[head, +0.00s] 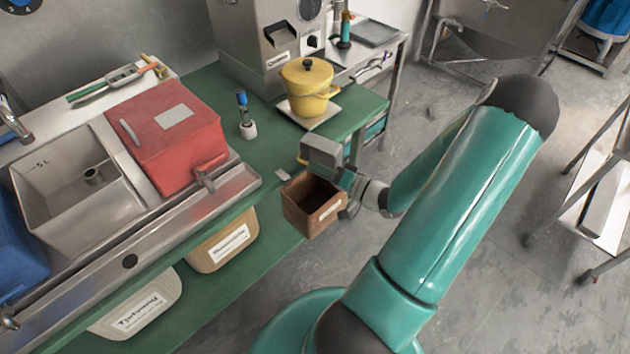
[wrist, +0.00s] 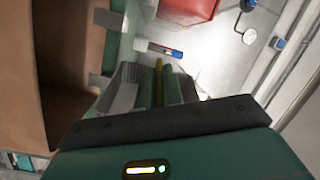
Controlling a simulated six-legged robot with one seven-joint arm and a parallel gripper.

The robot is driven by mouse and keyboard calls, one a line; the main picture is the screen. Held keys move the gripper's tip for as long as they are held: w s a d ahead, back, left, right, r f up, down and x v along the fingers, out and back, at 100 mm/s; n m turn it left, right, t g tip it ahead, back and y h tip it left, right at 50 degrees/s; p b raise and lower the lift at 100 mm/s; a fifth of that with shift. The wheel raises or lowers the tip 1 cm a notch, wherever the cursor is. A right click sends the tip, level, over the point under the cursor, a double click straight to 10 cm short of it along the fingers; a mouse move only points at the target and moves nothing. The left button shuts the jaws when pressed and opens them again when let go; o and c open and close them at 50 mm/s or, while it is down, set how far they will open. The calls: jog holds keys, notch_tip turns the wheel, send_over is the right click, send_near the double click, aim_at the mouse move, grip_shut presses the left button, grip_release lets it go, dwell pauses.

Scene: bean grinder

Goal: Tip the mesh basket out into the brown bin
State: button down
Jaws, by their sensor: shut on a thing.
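In the head view, a grey boxy shape with a bit of yellow sits at my gripper (head: 325,158), just behind the bin's opening. I take this as the mesh basket, but its mesh and contents cannot be made out. The bin's inside looks dark.
A red box (head: 170,135) sits beside the sink (head: 75,190). Labelled containers (head: 222,242) are under the counter. The floor to the right is mostly clear.

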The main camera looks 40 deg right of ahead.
jog(key=shift+s+a+f+n, duration=0.2)
jog(key=shift+a+n, duration=0.2)
jog(key=shift+n, duration=0.4)
jog(key=shift+a+f+n, duration=0.25)
jog(key=shift+a+n, duration=0.1)
jog(key=shift+n, duration=0.55)
dwell(0.4)
